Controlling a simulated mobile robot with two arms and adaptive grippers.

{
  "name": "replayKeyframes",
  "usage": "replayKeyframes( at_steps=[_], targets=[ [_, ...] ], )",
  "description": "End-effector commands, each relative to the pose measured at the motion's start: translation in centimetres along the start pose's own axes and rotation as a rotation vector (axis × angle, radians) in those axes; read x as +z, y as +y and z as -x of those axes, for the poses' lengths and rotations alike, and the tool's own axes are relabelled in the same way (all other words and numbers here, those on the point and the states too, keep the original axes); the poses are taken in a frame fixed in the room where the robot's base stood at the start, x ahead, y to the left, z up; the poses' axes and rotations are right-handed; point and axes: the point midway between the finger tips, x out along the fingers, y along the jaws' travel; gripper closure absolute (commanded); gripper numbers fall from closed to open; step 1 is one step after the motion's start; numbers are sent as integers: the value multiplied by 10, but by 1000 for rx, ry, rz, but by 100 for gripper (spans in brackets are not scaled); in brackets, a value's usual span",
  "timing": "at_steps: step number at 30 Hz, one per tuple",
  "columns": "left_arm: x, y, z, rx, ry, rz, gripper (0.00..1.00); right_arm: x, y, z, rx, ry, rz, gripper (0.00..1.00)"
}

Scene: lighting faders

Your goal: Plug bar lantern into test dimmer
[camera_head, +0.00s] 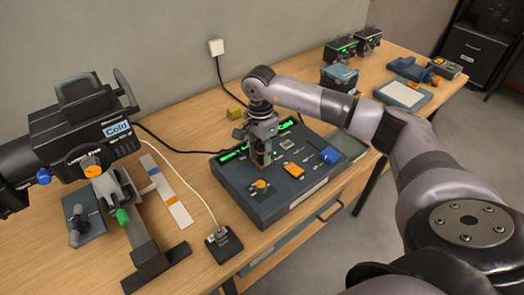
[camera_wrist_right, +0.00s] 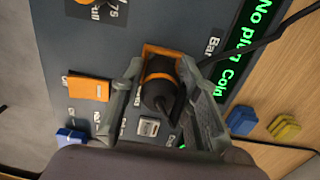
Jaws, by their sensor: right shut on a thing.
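The test dimmer (camera_head: 240,198) is a dark blue-grey box on the bench. Its green display (camera_wrist_right: 247,38) reads "No plug Cold" in the right wrist view. My right gripper (camera_head: 263,155) points down over the panel and also shows in the wrist view (camera_wrist_right: 165,100). It is shut on a black plug (camera_wrist_right: 160,88) with an orange band. The plug is at an orange-framed spot on the panel; its depth there is hidden. The lantern (camera_head: 70,125), black with a "Cold" label, stands on the left. My left gripper is out of view.
An orange control (camera_wrist_right: 90,88), a blue one (camera_wrist_right: 72,137) and a grey switch (camera_wrist_right: 148,127) are near the plug. A yellow block (camera_head: 234,113) lies behind the dimmer. A small black box (camera_head: 223,244) with a white cable sits in front left. Other devices (camera_head: 340,50) stand far right.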

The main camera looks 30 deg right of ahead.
Motion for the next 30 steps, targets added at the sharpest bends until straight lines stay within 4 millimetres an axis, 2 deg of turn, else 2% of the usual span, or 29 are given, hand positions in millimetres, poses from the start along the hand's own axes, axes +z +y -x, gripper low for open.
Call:
replayKeyframes(
  at_steps=[2,16,26,30],
  targets=[
    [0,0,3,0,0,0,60,4,4,-1,16,-5,9,100],
    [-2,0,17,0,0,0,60,1,3,28,7,-1,5,100],
    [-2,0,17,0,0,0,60,1,3,29,4,0,6,100],
    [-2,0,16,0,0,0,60,15,8,34,-2,1,105,100]
  ],
)
